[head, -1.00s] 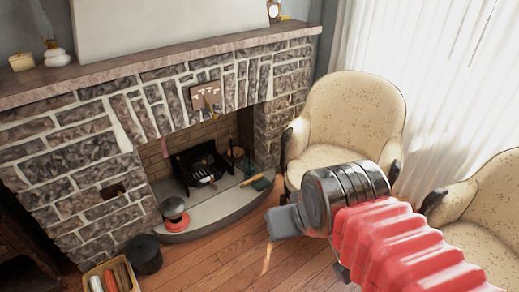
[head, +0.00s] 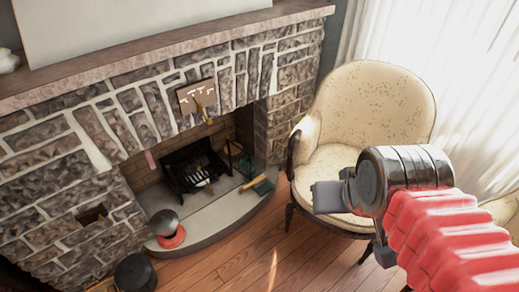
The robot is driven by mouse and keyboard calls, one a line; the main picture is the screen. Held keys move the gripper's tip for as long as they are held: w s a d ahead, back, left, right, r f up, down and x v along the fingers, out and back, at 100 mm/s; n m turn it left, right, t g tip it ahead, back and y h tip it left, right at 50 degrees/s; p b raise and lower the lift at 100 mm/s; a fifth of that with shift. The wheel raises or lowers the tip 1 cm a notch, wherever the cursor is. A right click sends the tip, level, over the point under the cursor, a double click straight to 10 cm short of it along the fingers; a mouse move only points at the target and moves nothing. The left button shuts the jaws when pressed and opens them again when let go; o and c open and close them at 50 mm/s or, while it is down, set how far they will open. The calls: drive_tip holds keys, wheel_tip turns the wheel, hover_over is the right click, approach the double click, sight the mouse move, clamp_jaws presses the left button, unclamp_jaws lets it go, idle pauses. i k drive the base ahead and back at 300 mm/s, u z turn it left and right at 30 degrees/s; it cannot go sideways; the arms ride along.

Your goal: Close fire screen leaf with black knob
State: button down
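No fire screen leaf and no black knob can be made out for certain in the head view. The stone fireplace opening (head: 228,131) is at the left centre, with a black grate (head: 192,168) inside it. A thin dark wire-like frame (head: 240,158) stands at the right side of the opening; I cannot tell what it is. My gripper (head: 352,222) is in front of the cream armchair in the picture, right of the hearth and touching nothing that I can see. A flat grey part and a dark block show at its end; its opening is unclear.
A cream armchair (head: 372,105) stands right of the fireplace, with part of another at the right edge. The curved hearth (head: 215,215) holds a dark round pot on a red base (head: 168,228) and a green tool (head: 263,187). A black bucket (head: 135,273) is lower left. Wooden floor (head: 250,258) is clear.

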sight(249, 158)
drive_tip(key=u, duration=0.1)
drive_tip(key=i, duration=0.85)
drive_tip(key=u, duration=0.9)
drive_tip(key=i, duration=0.75)
drive_tip(key=u, duration=0.35)
